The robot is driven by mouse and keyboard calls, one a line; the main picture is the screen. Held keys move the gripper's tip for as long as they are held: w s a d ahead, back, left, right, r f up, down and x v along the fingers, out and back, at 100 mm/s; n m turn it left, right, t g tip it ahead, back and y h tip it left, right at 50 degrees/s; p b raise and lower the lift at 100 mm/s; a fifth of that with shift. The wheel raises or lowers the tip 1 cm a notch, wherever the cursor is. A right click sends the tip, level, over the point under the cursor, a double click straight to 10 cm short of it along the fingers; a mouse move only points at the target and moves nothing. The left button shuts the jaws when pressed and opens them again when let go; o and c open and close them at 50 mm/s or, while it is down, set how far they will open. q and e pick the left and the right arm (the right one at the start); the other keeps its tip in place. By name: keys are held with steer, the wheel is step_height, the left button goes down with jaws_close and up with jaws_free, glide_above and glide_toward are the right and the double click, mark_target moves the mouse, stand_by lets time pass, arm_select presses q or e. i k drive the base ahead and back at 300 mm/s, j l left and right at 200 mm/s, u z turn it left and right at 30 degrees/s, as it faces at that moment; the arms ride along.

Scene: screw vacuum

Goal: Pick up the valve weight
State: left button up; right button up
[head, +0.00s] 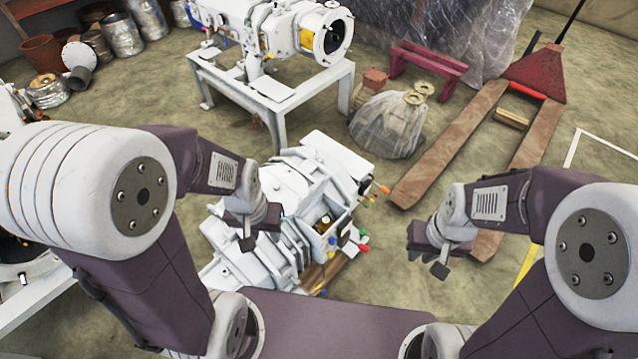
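A white machine (312,178) with colored knobs sits low in the middle, in front of me. Its near right end has an open box-like part with a small brass-colored piece (323,222) inside. I cannot tell which part is the valve weight. My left gripper (259,230) is over the machine's left side, looks open and holds nothing visible. It hides part of the machine. My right gripper (429,256) is open and empty, to the right of the machine and apart from it.
A second white machine (290,30) stands on a white frame table (275,95) at the back. A pallet jack (460,140) is at the right, with a plastic-wrapped bundle (390,125) beside it. Metal cans and pots (120,40) stand at the back left. Bare floor lies between them.

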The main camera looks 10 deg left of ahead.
mark_target(325, 225)
steer(key=l+u, duration=0.7)
steer(key=k+l+u, duration=0.15)
steer(key=l+u, duration=0.2)
steer(key=i+l+u, duration=0.15)
steer(key=l+u, duration=0.15)
steer(key=u, duration=0.15)
steer(key=i+l+u, duration=0.1)
steer(key=l+u, duration=1.05)
steer(key=u, duration=0.15)
steer(key=i+l+u, duration=0.15)
steer(key=k, duration=0.05)
